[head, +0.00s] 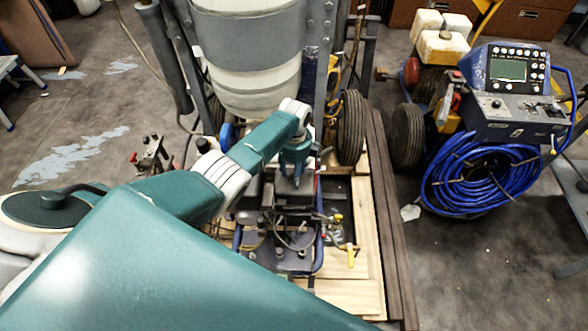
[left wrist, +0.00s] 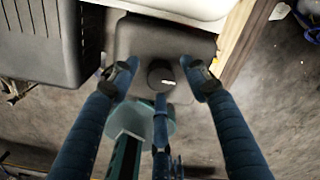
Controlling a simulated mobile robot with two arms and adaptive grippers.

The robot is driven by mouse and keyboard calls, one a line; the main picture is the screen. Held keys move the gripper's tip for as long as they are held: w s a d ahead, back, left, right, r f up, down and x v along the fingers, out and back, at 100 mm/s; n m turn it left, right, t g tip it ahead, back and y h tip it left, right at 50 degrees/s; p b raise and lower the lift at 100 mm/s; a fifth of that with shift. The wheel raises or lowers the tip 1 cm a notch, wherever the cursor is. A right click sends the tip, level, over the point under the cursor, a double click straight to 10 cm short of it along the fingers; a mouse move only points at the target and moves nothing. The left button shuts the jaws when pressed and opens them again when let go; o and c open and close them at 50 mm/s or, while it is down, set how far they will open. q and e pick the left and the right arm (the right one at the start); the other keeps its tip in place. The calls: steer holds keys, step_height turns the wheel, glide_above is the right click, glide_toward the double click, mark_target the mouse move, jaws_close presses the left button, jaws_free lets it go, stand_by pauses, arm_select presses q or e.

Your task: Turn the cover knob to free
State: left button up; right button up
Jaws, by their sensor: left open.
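In the left wrist view a dark round knob (left wrist: 160,75) with a small light mark sits on a grey cover (left wrist: 135,38). I take it for the cover knob. My left gripper (left wrist: 160,67) is open, with one blue fingertip on each side of the knob. Gaps show between the fingertips and the knob; I cannot tell how far above the cover they are. In the head view the left gripper (head: 296,178) points down over the striper's dark lower body (head: 292,262). The knob cannot be made out there. My right gripper is in neither view.
A large pale drum (head: 250,60) stands behind the gripper, with a black wheel (head: 350,128) to its right. Hoses and fittings crowd the machine's front. A console (head: 510,90) with a coiled blue hose (head: 480,178) stands at right. Grey floor is free at lower right.

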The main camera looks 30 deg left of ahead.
arm_select(q)
step_height(320, 180, up, 12)
stand_by(0.5)
steer(key=shift+s, duration=0.1)
